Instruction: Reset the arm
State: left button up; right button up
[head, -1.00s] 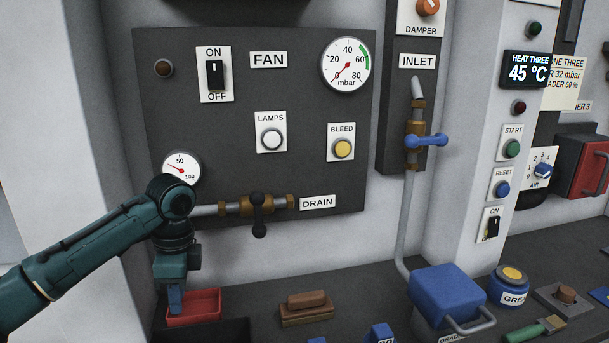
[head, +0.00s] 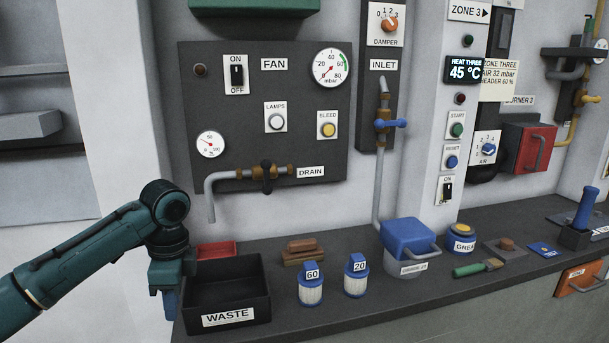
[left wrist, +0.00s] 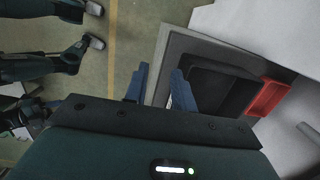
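My left arm comes in from the left in the head view. Its gripper (head: 170,303) hangs down just left of the black waste bin (head: 225,262), at the bench's left end. In the left wrist view the two blue fingers of this gripper (left wrist: 158,88) stand apart with nothing between them. The black bin (left wrist: 222,68) and a red tray (left wrist: 266,97) lie to the right of the fingers there.
The red tray (head: 216,249) sits behind the bin. The drain pipe (head: 210,202) hangs above the tray. Floor shows left of the bench.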

pick_arm(q)
jog(key=s+d+f+n+t+h, duration=0.2)
jog(key=s+d+f+h, duration=0.1)
jog(key=d+f, duration=0.6)
jog(key=s+d+f+n+t+h, duration=0.1)
jog(key=s+d+f+t+h, duration=0.2)
jog(key=d+f, duration=0.6)
jog(key=s+a+f+n+t, duration=0.2)
jog(key=s+a+n+t, duration=0.1)
jog(key=s, duration=0.5)
jog(key=s+a+f+n+t+y+p, duration=0.1)
jog(key=s+a+f+n+t, duration=0.1)
jog(key=s+a+n, duration=0.3)
jog(key=s+f+n, duration=0.1)
jog(key=s, duration=0.2)
jog(key=shift+a+t, duration=0.35)
jog(key=shift+t, duration=0.05)
